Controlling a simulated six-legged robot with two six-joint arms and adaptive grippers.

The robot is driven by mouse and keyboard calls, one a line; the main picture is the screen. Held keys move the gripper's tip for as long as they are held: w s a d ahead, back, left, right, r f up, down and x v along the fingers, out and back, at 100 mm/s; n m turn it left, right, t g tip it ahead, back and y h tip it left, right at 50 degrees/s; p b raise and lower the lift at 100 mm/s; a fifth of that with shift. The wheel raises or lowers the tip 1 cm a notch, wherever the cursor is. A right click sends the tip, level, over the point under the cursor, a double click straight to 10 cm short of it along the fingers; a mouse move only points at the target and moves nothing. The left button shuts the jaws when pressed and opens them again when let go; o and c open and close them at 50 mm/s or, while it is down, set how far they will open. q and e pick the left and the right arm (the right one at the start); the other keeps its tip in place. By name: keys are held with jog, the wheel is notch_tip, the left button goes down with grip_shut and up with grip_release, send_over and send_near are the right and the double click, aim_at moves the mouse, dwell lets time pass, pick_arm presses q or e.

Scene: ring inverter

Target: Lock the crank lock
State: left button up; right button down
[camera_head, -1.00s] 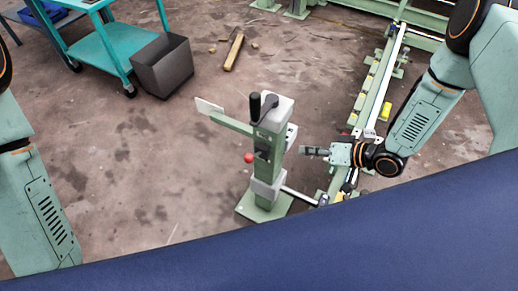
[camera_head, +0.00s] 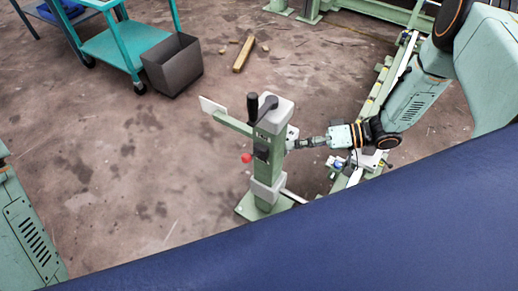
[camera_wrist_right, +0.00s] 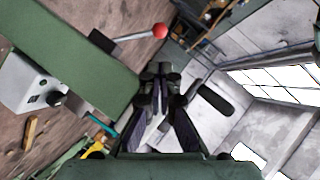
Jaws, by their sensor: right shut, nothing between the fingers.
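A green post (camera_head: 265,167) stands upright on a square foot plate. A crank with a black handle (camera_head: 252,108) sits at its light grey top. A red ball knob (camera_head: 246,158) is at the post's left side; a red ball on a rod (camera_wrist_right: 160,31) also shows in the right wrist view. My right gripper (camera_head: 298,143) is shut and empty, just right of the post's upper part; whether it touches cannot be told. Its fingers (camera_wrist_right: 165,88) show in the right wrist view, with a dark elongated handle (camera_wrist_right: 216,98) to their right. My left gripper is out of view.
A green arm with a pale plate (camera_head: 212,106) sticks out left from the post. A long green rail (camera_head: 388,85) runs behind my right arm. A teal cart (camera_head: 115,48) and dark bin (camera_head: 173,66) stand at the back left. The floor left of the post is clear.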

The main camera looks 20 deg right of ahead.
aim_at(252, 156)
jog(key=shift+d, duration=0.1)
dwell(0.3)
jog(key=b+x, duration=0.4)
jog(key=x, duration=0.6)
jog(key=shift+r, duration=0.1)
